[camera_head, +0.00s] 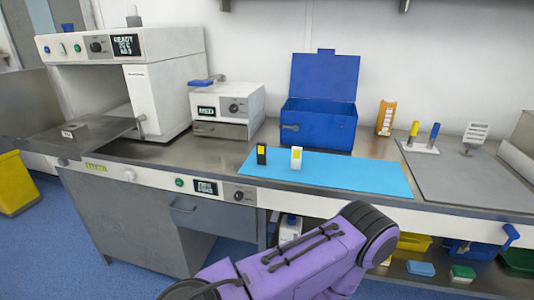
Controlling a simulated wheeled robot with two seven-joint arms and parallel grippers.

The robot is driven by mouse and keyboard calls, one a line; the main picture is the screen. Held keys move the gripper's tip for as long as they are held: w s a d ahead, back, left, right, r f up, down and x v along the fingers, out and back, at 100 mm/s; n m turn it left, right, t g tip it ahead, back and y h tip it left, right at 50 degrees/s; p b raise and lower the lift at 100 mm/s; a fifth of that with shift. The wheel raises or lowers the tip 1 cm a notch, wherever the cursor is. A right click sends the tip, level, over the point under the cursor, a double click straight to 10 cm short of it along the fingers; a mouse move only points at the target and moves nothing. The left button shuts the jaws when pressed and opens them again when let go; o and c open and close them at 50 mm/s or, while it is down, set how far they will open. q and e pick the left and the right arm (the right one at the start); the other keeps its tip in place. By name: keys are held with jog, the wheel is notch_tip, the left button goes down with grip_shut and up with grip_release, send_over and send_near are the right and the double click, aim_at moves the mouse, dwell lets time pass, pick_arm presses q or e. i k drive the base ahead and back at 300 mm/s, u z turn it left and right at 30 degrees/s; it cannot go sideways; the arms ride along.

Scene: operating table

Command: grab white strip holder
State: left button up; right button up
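A small upright white holder with a yellow patch near its top, which looks like the white strip holder (296,158), stands on a light blue mat (350,178) on the steel counter. A similar black holder (261,154), also with a yellow patch, stands just to its left, a small gap apart. A purple arm link of mine crosses the bottom middle, in front of the counter's edge. Neither of my grippers is in view. Nothing covers the white holder.
An open blue box (320,122) stands behind the mat. A small white device (228,108) and a large white machine (160,70) stand left. An orange bottle (386,117) and a rack with yellow and blue tools (420,148) are right. The mat's right part is clear.

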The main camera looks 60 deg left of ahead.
aim_at(296, 152)
jog(key=u, duration=0.9)
jog(key=i, duration=0.75)
jog(key=u, duration=0.8)
